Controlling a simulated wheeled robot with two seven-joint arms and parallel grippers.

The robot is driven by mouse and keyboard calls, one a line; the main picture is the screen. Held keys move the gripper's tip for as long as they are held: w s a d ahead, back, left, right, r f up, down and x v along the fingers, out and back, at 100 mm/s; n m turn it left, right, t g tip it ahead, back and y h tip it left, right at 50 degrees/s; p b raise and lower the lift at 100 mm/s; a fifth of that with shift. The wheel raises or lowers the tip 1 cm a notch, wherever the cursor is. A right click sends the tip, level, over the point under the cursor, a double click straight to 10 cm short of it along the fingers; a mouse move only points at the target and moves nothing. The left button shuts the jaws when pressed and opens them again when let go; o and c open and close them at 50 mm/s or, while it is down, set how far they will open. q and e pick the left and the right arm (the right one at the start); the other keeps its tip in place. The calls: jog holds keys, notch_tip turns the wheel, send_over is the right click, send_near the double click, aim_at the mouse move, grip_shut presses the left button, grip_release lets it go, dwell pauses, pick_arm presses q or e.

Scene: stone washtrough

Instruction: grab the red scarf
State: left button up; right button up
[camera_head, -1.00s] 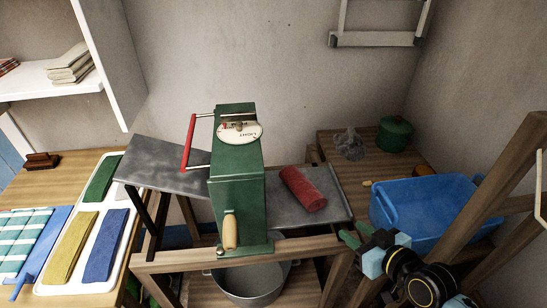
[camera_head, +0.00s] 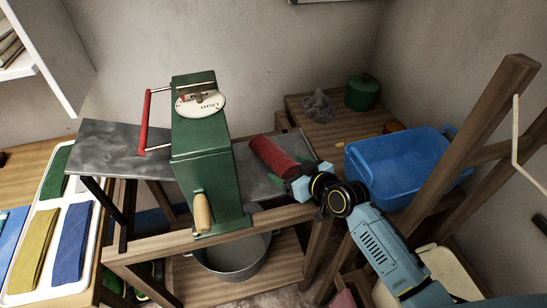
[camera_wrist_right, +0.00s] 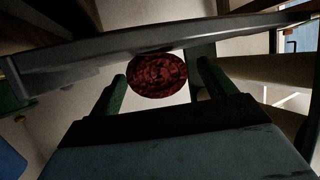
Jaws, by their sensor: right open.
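The red scarf (camera_head: 272,156) is rolled up and lies on the grey metal tray (camera_head: 256,187) to the right of the green wringer. My right gripper (camera_head: 297,176) is at the near right end of the roll, with its green fingers apart. In the right wrist view the round dark-red end of the scarf (camera_wrist_right: 158,74) shows between the two open fingertips (camera_wrist_right: 158,88). I cannot tell whether they touch it. The grey tray edge (camera_wrist_right: 150,42) crosses that view close to the fingers. My left gripper is not in view.
The green wringer (camera_head: 207,160) with a red crank bar stands close left of the scarf. A blue tub (camera_head: 395,165) is on the right, near my forearm. Wooden posts (camera_head: 470,140) rise beside it. A metal basin (camera_head: 232,262) is below. Folded cloths lie in a white tray (camera_head: 92,284).

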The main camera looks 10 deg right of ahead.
aim_at(273, 157)
jog(key=shift+x, duration=1.45)
jog(key=shift+c, duration=0.4)
jog(key=c, duration=1.2)
